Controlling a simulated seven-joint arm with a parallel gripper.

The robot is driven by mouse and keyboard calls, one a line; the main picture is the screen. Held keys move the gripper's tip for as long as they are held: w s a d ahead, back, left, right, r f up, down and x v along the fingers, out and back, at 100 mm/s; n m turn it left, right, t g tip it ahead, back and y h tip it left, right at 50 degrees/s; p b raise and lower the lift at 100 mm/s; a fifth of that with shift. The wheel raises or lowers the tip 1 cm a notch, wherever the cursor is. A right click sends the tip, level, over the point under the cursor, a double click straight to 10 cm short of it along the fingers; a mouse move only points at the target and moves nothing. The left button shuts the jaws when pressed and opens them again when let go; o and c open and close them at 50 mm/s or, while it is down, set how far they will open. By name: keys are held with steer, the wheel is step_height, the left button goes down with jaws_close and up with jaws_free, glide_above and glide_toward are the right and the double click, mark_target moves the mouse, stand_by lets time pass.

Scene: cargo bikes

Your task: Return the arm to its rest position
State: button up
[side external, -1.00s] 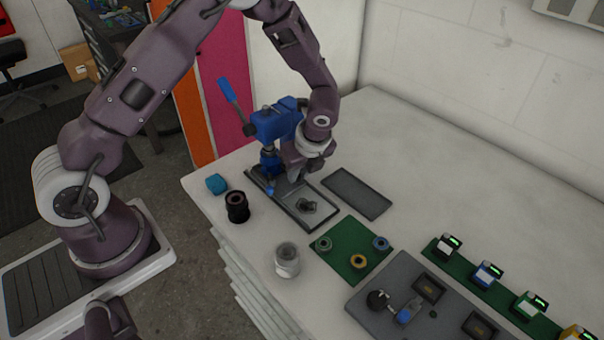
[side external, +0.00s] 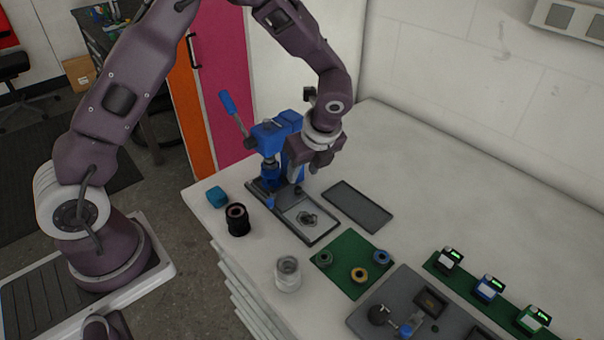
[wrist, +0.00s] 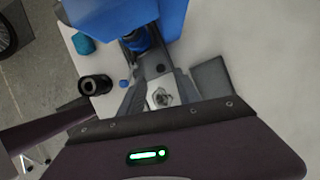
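My gripper (side external: 304,173) hangs above the workbench, just right of the blue lever press (side external: 270,135). Its fingers are apart and nothing shows between them in the side view. The wrist view shows the fingers (wrist: 155,98) spread, with a small metal part (wrist: 160,97) visible beyond them. That metal part (side external: 307,219) lies on the press's base plate (side external: 322,236), clear of the gripper. My arm is bent over the bench from the left.
An empty dark tray (side external: 357,206) lies right of the press. A black cylinder (side external: 237,220), a teal block (side external: 217,196) and a clear jar (side external: 287,274) stand near the bench edge. A green mat (side external: 350,263) holds rings. The back right bench is clear.

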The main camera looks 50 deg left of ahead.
steer(key=s+r+n+t+h, duration=0.1)
steer(key=s+r+n, duration=0.4)
steer(key=r, duration=0.3)
steer(key=s+r+n+t+h, duration=0.1)
steer(key=s+r+n, duration=0.45)
steer(key=r, duration=0.25)
steer(key=s+d+r+n+t+h, duration=0.1)
steer(key=s+r+n, duration=0.1)
steer(key=s+n, duration=0.3)
steer(key=s+d+r+n+t+h, duration=0.1)
steer(key=s+n, duration=0.3)
steer(key=s, duration=0.5)
steer(key=shift+s+d+r+n+t+h, duration=0.25)
steer(key=shift+d+r+n+t, duration=0.2)
steer(key=shift+r, duration=0.3)
